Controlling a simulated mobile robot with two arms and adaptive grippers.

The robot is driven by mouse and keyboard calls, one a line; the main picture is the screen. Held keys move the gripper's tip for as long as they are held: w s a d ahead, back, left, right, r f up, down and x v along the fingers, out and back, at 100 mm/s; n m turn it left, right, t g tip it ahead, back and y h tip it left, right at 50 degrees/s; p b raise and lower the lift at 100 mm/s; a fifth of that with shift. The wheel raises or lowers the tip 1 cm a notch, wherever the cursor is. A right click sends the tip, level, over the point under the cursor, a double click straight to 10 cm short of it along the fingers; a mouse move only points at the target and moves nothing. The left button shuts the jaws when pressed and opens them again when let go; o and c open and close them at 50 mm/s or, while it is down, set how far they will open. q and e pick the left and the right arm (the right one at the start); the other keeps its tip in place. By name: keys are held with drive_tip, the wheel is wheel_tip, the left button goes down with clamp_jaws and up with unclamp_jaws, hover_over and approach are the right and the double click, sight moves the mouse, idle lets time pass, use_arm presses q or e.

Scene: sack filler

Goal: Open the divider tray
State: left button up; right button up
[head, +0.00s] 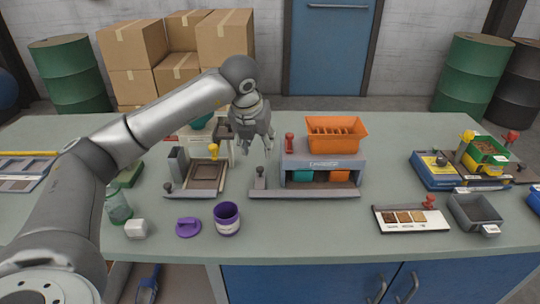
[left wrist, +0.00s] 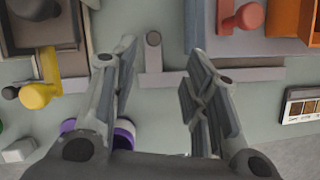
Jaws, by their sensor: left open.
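I cannot tell for sure which part is the divider tray. A grey-blue filler unit (head: 323,163) stands mid-table with a slatted orange hopper (head: 337,133) on top and teal and orange bins below. A flat grey bar (head: 310,194) lies along its front, with an upright grey knob (head: 260,172) at its left end. My left gripper (head: 256,148) is open and empty above the table, left of the unit. In the left wrist view, the grey knob (left wrist: 153,39) shows between the spread fingers of my gripper (left wrist: 161,58), apart from them. My right gripper is not in view.
A dark-framed station with a yellow knob (head: 213,151) stands left of the gripper. A sample card (head: 411,218) and grey bin (head: 476,212) lie at right.

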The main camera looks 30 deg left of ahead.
use_arm(q)
approach(260, 167)
drive_tip(key=x, duration=0.2)
drive_tip(key=shift+f+p, duration=0.4)
drive_tip(key=shift+f, duration=0.05)
drive_tip(key=x, duration=0.3)
drive_tip(key=shift+x, duration=0.8)
drive_tip(key=shift+w+f, duration=0.15)
drive_tip(key=shift+f, duration=0.1)
drive_tip(key=c, duration=0.4)
clamp_jaws()
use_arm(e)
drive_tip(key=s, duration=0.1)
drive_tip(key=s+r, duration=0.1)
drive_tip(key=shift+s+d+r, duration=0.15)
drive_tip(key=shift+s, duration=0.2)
